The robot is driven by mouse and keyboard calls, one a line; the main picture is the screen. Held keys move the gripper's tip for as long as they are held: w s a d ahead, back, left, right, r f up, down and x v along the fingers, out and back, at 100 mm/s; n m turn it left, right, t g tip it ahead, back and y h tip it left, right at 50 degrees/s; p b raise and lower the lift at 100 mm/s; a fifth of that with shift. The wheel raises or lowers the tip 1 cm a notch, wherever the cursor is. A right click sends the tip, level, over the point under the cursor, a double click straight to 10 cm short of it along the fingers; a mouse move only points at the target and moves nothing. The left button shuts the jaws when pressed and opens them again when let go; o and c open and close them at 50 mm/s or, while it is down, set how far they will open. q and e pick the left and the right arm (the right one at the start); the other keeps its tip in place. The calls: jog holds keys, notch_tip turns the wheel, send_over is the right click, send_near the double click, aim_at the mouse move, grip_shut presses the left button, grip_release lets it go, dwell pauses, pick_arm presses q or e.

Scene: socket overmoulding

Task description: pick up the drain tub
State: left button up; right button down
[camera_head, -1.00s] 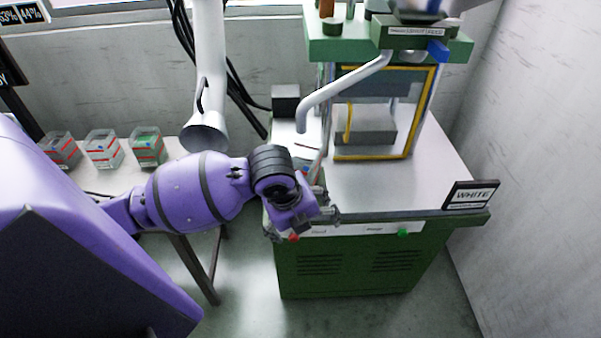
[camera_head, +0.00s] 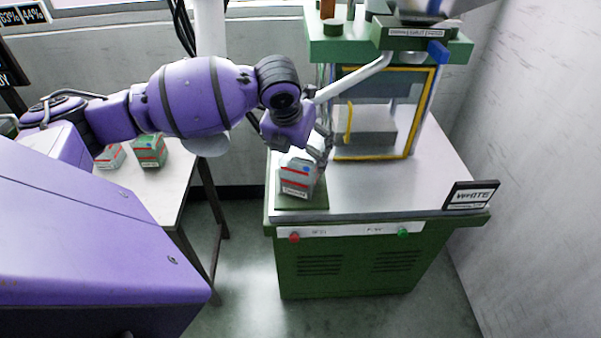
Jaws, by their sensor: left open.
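A small clear-and-grey tub (camera_head: 296,178) with a red-and-white label stands upright on a green pad (camera_head: 302,203) at the front left of the machine's table. It appears to be the drain tub, but its label is too small to read. My left gripper (camera_head: 320,152) is open, just above and behind the tub's upper right side. In this view its fingers overlap the tub's top edge, and I cannot tell if they touch it. My right gripper is not in view.
The green machine's frame with yellow edging (camera_head: 409,110) stands behind, with a grey pipe (camera_head: 352,76) near my left wrist. A WHITE sign (camera_head: 471,195) stands at the right corner. Similar tubs (camera_head: 149,151) sit on the left table.

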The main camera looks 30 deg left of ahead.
pick_arm(q)
jog(key=shift+x, duration=0.75)
jog(key=c, duration=1.8)
jog(key=shift+r, duration=0.1)
jog(key=shift+c, duration=1.2)
